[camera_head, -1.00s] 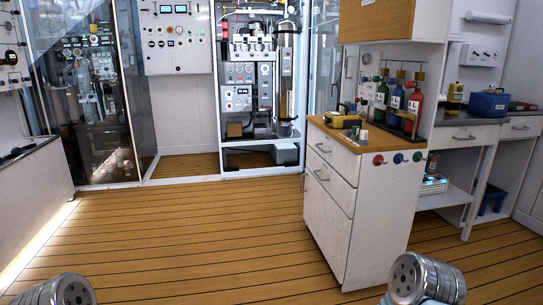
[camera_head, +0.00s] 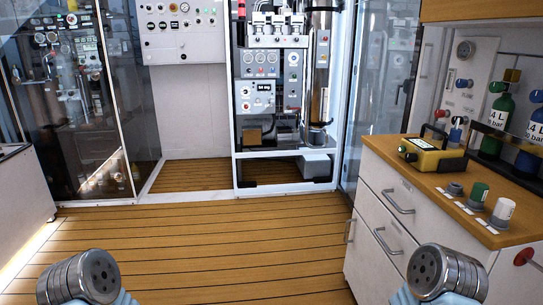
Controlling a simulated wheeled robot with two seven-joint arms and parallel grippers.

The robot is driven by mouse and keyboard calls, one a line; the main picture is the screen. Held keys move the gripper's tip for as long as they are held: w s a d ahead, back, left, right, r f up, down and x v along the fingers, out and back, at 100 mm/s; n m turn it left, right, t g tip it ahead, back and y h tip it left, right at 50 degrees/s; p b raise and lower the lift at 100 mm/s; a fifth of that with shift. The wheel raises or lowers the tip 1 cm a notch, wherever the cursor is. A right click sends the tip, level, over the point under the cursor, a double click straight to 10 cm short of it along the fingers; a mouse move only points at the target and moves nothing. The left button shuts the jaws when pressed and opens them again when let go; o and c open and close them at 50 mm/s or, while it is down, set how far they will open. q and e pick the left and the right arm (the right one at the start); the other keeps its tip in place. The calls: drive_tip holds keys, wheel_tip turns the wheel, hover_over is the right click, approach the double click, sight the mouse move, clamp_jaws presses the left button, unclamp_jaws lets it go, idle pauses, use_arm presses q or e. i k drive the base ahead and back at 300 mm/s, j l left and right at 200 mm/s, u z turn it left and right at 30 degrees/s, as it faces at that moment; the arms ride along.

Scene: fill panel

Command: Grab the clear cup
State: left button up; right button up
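I cannot make out a clear cup in the head view. On the wooden counter (camera_head: 395,160) at the right stand a small dark grey round piece (camera_head: 455,189), a green one (camera_head: 478,195) and a white one (camera_head: 502,211), each with a pale label by it. Two round metal parts of my arms show at the bottom left and bottom right, well short of the counter. No gripper fingers are in view.
A yellow device (camera_head: 430,160) with a black handle and green and blue gas bottles (camera_head: 494,120) are on the counter. White drawers (camera_head: 388,225) stand below. A metal equipment rack (camera_head: 265,90) is straight ahead, a glass cabinet (camera_head: 80,110) at left. The plank floor (camera_head: 230,240) between is clear.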

sight(296, 135)
drive_tip(key=i, duration=2.7)
